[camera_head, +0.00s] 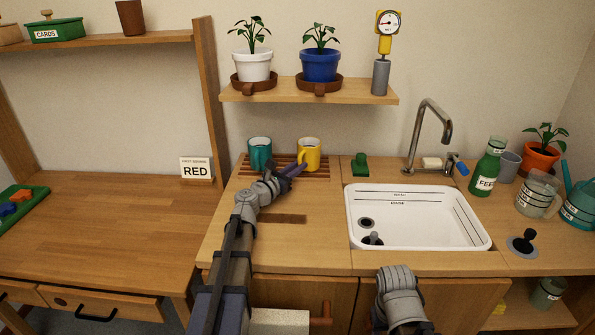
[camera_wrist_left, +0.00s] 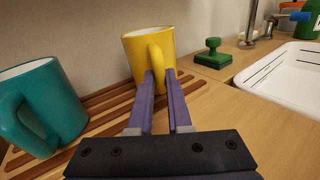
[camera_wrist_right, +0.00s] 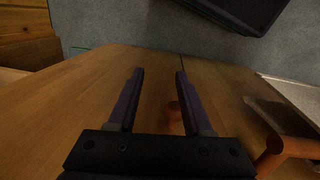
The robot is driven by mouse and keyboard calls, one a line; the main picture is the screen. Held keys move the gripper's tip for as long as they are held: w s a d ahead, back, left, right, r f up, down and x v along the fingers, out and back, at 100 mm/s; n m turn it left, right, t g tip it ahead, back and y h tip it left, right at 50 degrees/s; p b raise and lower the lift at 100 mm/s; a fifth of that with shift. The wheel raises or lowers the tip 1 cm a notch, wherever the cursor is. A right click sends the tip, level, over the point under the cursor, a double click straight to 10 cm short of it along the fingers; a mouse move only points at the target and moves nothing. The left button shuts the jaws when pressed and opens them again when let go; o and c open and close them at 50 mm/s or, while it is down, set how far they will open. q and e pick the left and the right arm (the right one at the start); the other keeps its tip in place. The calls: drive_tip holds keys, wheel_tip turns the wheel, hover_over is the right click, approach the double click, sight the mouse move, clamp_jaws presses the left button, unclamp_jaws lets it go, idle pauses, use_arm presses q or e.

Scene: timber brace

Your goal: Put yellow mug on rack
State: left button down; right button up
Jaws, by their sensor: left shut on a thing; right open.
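The yellow mug (camera_head: 310,154) stands upright at the right part of the slatted wooden rack (camera_head: 285,171) on the counter. My left gripper (camera_head: 299,169) is shut on the mug's handle. In the left wrist view the yellow mug (camera_wrist_left: 150,52) shows with its handle between the two purple fingers (camera_wrist_left: 160,82). Whether its base rests fully on the slats is hard to tell. A teal mug (camera_head: 259,153) stands on the rack to its left. My right gripper (camera_wrist_right: 155,85) is open and empty, low in front of the wooden cabinet doors.
A green stamp-like block (camera_head: 360,165) stands right of the rack. The white sink basin (camera_head: 418,240) and the faucet (camera_head: 433,125) are further right. A shelf (camera_head: 310,95) with two potted plants hangs above the rack. The counter in front of the rack is mostly clear.

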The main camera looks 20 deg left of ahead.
use_arm(q)
drive_tip(key=shift+f, duration=0.15)
drive_tip(key=c, duration=0.8)
unclamp_jaws()
drive_tip(key=shift+c, duration=0.2)
drive_tip(key=shift+s+r, duration=0.15)
drive_tip(key=shift+r, duration=0.1)
drive_tip(key=v, duration=1.1)
drive_tip(key=shift+s+a, duration=0.15)
drive_tip(key=shift+s, duration=0.2)
